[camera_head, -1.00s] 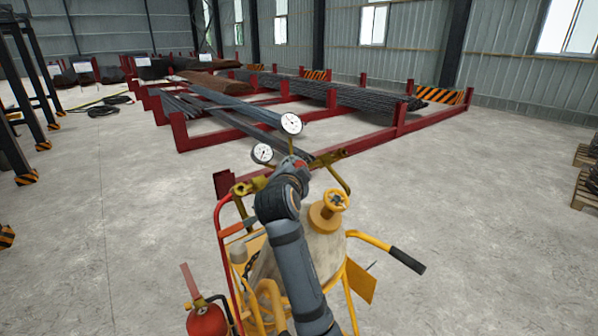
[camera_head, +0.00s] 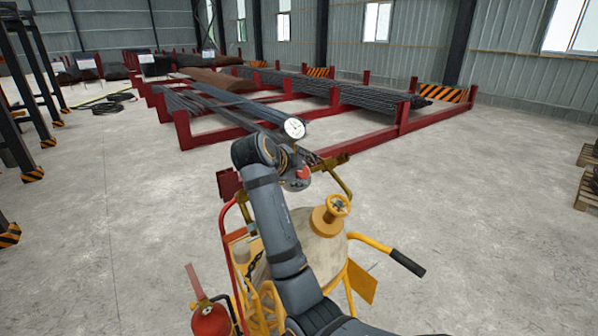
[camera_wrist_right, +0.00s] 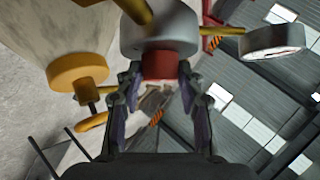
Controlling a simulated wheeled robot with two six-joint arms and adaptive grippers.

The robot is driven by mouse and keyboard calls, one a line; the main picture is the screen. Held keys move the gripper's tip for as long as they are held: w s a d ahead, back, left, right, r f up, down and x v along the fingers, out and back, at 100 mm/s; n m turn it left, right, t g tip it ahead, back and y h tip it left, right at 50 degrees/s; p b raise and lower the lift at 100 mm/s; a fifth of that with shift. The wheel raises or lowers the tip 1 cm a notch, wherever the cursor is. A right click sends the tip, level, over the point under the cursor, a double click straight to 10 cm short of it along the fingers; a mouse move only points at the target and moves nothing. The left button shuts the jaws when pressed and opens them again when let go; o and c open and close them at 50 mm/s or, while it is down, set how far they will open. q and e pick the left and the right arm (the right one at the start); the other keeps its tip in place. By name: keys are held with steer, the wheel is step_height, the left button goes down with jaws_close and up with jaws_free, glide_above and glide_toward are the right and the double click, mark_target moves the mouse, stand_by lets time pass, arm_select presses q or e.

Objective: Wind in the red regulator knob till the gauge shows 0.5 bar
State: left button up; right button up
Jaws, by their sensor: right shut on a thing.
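The red regulator knob (camera_wrist_right: 160,65) sits between the fingertips of my right gripper (camera_wrist_right: 158,78) in the wrist view, below the grey regulator body (camera_wrist_right: 160,30). The fingers are shut on its sides. In the head view the red knob (camera_head: 303,173) shows as a small patch beside my right gripper (camera_head: 292,165). A round white gauge (camera_head: 294,128) stands above it; its needle is too small to read. The gauge in the wrist view (camera_wrist_right: 272,42) is nearly edge-on, so its reading is hidden. My left gripper is not in view.
A yellow cart (camera_head: 362,283) carries a cylinder with a yellow valve wheel (camera_head: 338,205). A black-handled bar (camera_head: 407,262) juts right. A red fire extinguisher (camera_head: 210,319) hangs at left. Red racks (camera_head: 353,139) with rebar stand behind.

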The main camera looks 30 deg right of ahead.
stand_by(0.4)
steer(key=o, duration=1.2)
steer(key=shift+a+r, duration=0.1)
steer(key=v, duration=0.7)
